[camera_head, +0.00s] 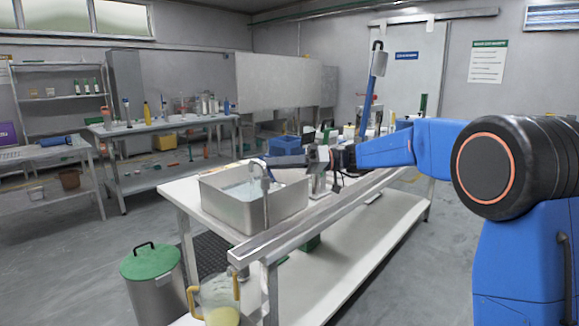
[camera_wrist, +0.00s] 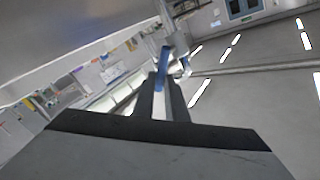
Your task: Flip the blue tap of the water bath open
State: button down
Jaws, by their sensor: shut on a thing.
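The water bath (camera_head: 240,212) is an open steel basin of water on the near end of the white bench. A metal spout (camera_head: 265,190) stands at its right side, and a small blue tap lever (camera_head: 257,161) shows at its top. My gripper (camera_head: 272,161) reaches in from the right, just above the bath, with its fingers at the lever. In the wrist view the fingers (camera_wrist: 161,100) are shut on the blue tap lever (camera_wrist: 163,62), which sticks out beyond their tips. The tap's base and the exact contact are hard to see.
A steel rail (camera_head: 310,225) runs along the bench's near edge, under my arm. A bin with a green lid (camera_head: 152,262) and a yellow-handled jug (camera_head: 220,300) stand below, in front of the bench. A second bench (camera_head: 165,123) with bottles is behind left; open floor lies between.

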jog(key=shift+s+d+r+n+g+y, duration=0.1)
jog(key=shift+s+d+n+g+y, duration=0.15)
jog(key=shift+n+y, duration=0.4)
jog(key=shift+s+d+r+n+g+y, duration=0.15)
jog(key=shift+d+n+y, duration=0.1)
jog(key=shift+n+y, duration=0.4)
jog(key=shift+f+n, duration=0.1)
jog(key=shift+n, duration=0.2)
jog(key=c, duration=2)
grip_release()
jog(key=shift+c, duration=0.2)
jog(key=shift+d, duration=0.2)
jog(key=v, duration=1.7)
jog(key=shift+d, duration=0.1)
